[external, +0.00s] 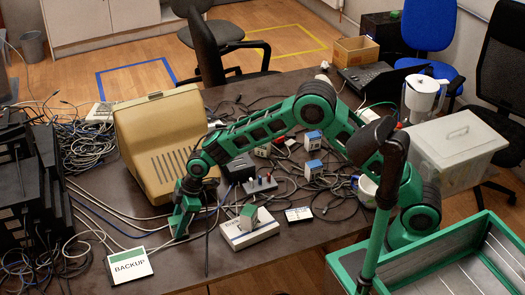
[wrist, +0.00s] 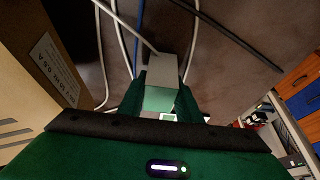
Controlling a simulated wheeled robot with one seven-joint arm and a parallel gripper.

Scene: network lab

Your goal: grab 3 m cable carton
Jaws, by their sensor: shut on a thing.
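My gripper (external: 182,222) is low over the left part of the dark table, just in front of the beige monitor-like case (external: 160,140). In the wrist view my gripper (wrist: 162,105) is shut on a small white and green carton (wrist: 160,98), held between its two green fingers. I cannot read a length on it. In the external view the fingers mostly hide it.
Loose cables lie around and under my gripper. A BACKUP card (external: 129,266) is at the front left, and black equipment (external: 25,190) stands at the far left. A lidded container (external: 450,145) and a green-rimmed bin (external: 440,250) are on the right.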

